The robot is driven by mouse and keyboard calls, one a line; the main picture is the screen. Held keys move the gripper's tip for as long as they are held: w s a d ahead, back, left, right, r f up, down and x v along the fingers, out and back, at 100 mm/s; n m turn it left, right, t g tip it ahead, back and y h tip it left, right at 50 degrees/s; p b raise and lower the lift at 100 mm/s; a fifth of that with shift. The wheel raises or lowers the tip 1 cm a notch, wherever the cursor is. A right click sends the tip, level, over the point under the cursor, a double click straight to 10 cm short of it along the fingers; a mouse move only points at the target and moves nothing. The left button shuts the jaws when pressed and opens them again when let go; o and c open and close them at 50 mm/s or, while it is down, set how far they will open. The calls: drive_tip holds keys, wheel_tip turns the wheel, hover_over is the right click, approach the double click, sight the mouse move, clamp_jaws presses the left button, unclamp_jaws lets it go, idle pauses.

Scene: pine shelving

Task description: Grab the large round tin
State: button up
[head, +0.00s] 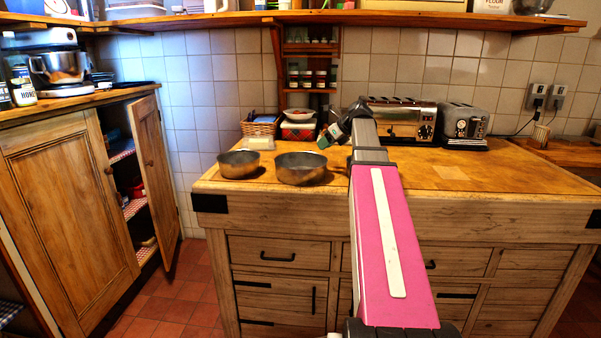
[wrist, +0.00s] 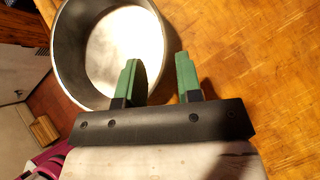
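The large round tin (head: 300,172) is a dark, open, round vessel on the wooden counter, left of my arm. A smaller round vessel (head: 238,165) of the same kind stands to its left. My gripper (head: 326,139) is above the large tin's right side. In the wrist view, the tin (wrist: 72,60) shows its pale inside and dark wall. The green fingers of my gripper (wrist: 156,60) are apart with nothing held between them. The left finger overlaps the tin's rim in the picture, and the right finger is outside it. I cannot tell whether either touches.
A chrome toaster (head: 400,122) and a grey toaster (head: 465,125) stand at the back of the counter. A basket (head: 260,126) and a stacked container (head: 299,128) are behind the tins. The cupboard door (head: 153,180) at left hangs open. The counter's right front is clear.

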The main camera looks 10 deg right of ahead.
sight(313, 155)
drive_tip(key=x, duration=0.7)
drive_tip(key=shift+s+f, duration=0.1)
drive_tip(key=shift+f, duration=0.1)
clamp_jaws()
